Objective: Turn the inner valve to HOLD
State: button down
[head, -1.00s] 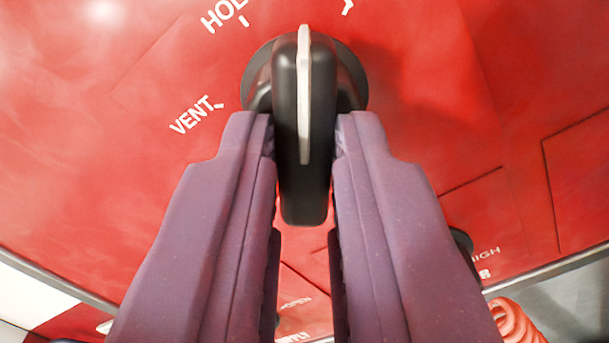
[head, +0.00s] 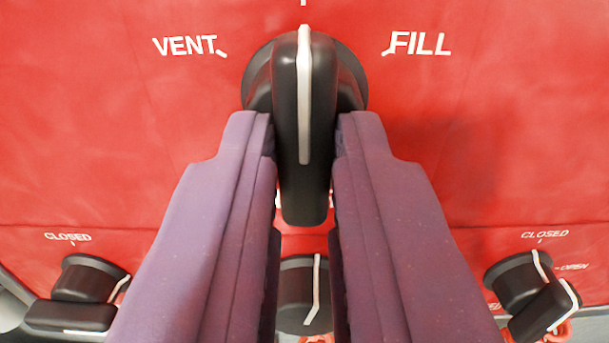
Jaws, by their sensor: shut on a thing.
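The valve my gripper holds is a black knob (head: 289,105) with a white pointer line, on a red panel (head: 130,130). Its pointer aims straight up at a white tick (head: 304,3) at the top edge of the head view. That tick lies midway between the VENT label (head: 185,46) on the left and the FILL label (head: 420,43) on the right. The tick's own label is out of view. My gripper (head: 304,150) has a purple finger on each side of the knob's handle and is shut on it.
A black knob (head: 85,285) under a CLOSED label sits at lower left. Another black knob (head: 515,280) with CLOSED and OPEN labels is at lower right. A third knob (head: 300,290) shows between my fingers below. The panel beside the held knob is clear.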

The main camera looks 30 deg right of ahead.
dwell(0.4)
jog(key=c, duration=1.1)
grip_release()
jog(key=b+v, duration=0.1)
jog(key=v, duration=0.6)
jog(key=shift+s+a, duration=0.15)
jog(key=shift+s, duration=0.2)
